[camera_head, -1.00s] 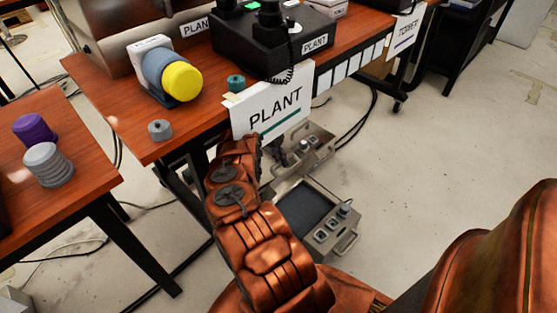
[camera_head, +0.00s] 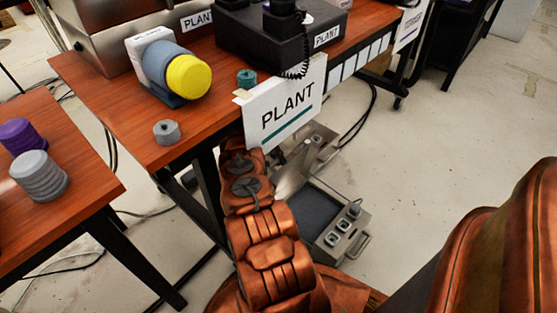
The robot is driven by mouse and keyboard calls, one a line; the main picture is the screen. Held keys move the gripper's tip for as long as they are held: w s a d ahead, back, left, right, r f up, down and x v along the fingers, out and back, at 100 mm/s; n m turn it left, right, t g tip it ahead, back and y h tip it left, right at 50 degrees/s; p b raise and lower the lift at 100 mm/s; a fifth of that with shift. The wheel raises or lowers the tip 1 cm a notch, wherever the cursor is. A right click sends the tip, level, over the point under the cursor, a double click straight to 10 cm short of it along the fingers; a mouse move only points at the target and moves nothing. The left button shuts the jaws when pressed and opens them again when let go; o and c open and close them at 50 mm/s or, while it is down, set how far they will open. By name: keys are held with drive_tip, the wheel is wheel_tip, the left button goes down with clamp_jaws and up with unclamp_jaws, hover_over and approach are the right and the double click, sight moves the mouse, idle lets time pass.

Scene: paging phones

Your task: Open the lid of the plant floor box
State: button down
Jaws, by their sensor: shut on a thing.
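The plant floor box (camera_head: 335,241) is a grey metal case on the floor below the PLANT sign, with a dark flat panel and several switches on its right side. A light grey tilted plate (camera_head: 291,174), apparently its lid, stands raised at its back left. My gripper (camera_head: 279,157) is at the upper part of this plate and looks shut on it. My arm and the sign hide most of the gripper and the box's left side.
The white PLANT sign (camera_head: 288,105) hangs at the table's front edge, close above my wrist. Another grey unit (camera_head: 318,141) lies behind the box. The wooden table (camera_head: 110,98) is left of my arm. Bare floor (camera_head: 420,150) lies to the right.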

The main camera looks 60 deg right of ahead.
drive_tip(key=shift+d+r, duration=0.15)
drive_tip(key=shift+r, duration=0.05)
drive_tip(key=c, duration=1)
unclamp_jaws()
